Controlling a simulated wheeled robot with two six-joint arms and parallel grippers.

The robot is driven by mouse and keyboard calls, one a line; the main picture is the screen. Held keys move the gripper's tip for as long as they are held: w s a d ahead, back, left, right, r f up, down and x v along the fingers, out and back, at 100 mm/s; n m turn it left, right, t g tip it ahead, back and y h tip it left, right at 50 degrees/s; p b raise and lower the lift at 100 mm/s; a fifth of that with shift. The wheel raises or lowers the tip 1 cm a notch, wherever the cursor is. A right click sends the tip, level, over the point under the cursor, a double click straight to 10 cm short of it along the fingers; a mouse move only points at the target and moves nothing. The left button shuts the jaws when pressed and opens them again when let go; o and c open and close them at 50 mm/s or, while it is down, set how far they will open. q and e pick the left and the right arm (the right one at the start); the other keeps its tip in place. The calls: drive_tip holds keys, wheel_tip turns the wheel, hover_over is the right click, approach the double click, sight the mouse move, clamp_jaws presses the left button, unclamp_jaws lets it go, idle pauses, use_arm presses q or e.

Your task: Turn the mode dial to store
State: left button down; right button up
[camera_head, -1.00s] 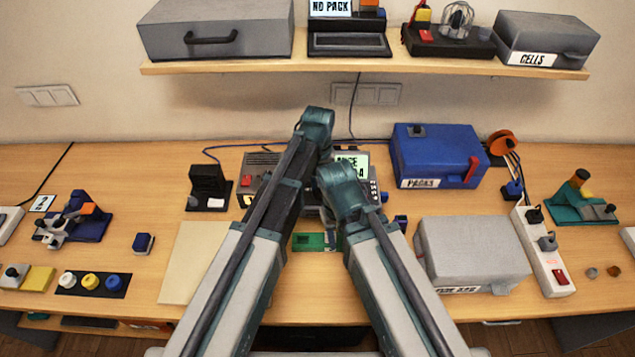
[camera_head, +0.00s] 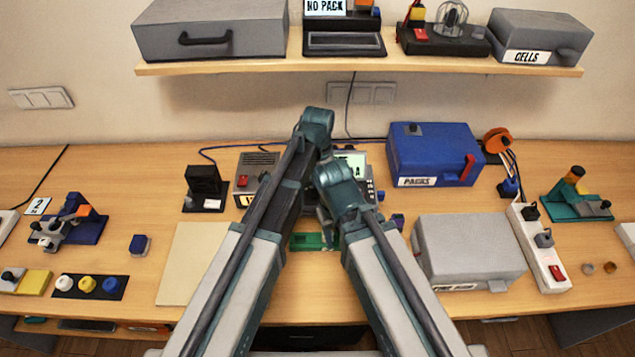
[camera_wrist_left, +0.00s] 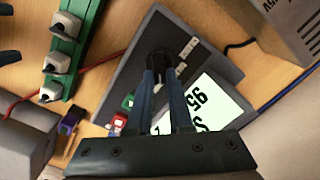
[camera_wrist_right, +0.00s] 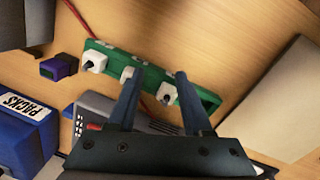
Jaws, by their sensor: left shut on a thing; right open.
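The grey device with a pale green screen (camera_head: 350,162) stands at the middle back of the table, partly hidden by my arms. In the left wrist view its dark panel (camera_wrist_left: 122,78) carries the lit screen (camera_wrist_left: 212,103), coloured buttons and small white labels. My left gripper (camera_wrist_left: 161,72) is shut on the dark mode dial (camera_wrist_left: 159,57) on this panel. The jaws hide most of the dial, and I cannot read its setting. My right gripper (camera_wrist_right: 157,88) is open and empty, above the green strip with white plugs (camera_wrist_right: 112,58), near the device.
A blue PACKS box (camera_head: 432,158) stands right of the device, and a grey case (camera_head: 470,250) is in front of it. A black stand (camera_head: 205,187) and a beige sheet (camera_head: 190,262) lie left. A small purple-and-black block (camera_wrist_right: 60,67) sits near the green strip.

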use_arm(q)
drive_tip(key=shift+s+m, duration=0.1)
drive_tip(key=shift+m, duration=0.7)
drive_tip(key=c, duration=0.8)
unclamp_jaws()
drive_tip(key=shift+r, duration=0.1)
wheel_tip(320, 180, up, 14)
drive_tip(key=p, duration=1.3)
drive_tip(key=shift+f+p, duration=0.2)
drive_tip(key=shift+p, duration=0.2)
